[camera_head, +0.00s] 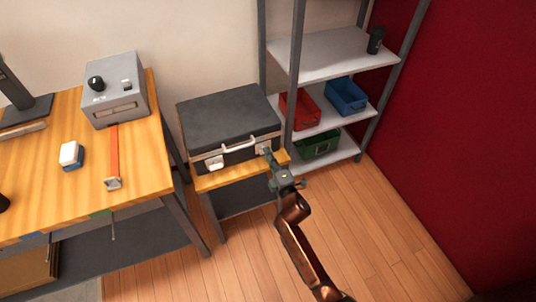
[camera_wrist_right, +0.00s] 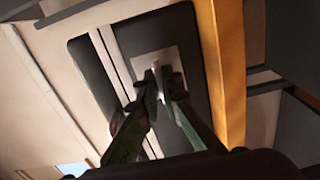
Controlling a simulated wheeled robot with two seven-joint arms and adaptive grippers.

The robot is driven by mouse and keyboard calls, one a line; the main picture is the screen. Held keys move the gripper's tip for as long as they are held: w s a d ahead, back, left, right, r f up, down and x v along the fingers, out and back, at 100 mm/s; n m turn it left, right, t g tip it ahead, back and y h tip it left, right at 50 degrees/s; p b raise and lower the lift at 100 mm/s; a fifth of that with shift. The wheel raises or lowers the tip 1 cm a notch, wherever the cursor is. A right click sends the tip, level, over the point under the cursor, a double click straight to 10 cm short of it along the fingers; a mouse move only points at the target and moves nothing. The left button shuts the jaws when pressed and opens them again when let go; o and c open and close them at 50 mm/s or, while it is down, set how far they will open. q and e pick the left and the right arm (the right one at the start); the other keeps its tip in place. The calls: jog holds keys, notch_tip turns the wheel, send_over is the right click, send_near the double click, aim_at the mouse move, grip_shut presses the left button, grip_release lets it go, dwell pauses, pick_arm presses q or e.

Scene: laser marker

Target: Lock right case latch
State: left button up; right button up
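The dark case (camera_head: 225,118) lies closed on a small wooden stand, with its white handle (camera_head: 239,145) at the front. The left case latch (camera_head: 214,163) is a pale metal piece on the front face. The right case latch (camera_head: 262,148) is partly covered by my right gripper (camera_head: 270,158). In the right wrist view, the latch's pale plate (camera_wrist_right: 170,58) sits on the dark case front. My right gripper (camera_wrist_right: 161,84) has its fingertips close together at the latch, with a bright sliver of it between them. The lever's exact angle is hard to tell. My left gripper is out of view.
A wooden workbench (camera_head: 150,185) with a grey machine (camera_head: 115,92) stands left of the case. A metal shelf (camera_head: 325,52) with red (camera_head: 299,110), blue (camera_head: 345,96) and green (camera_head: 318,145) bins stands behind right. The floor at right is clear.

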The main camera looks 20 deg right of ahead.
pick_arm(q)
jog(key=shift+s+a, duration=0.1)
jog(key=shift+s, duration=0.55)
pick_arm(e)
jog(key=o, duration=0.5)
jog(key=shift+s, duration=0.15)
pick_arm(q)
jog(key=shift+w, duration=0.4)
pick_arm(e)
jog(key=s, duration=1.1)
jog(key=shift+s+d, duration=0.2)
jog(key=shift+s, duration=0.15)
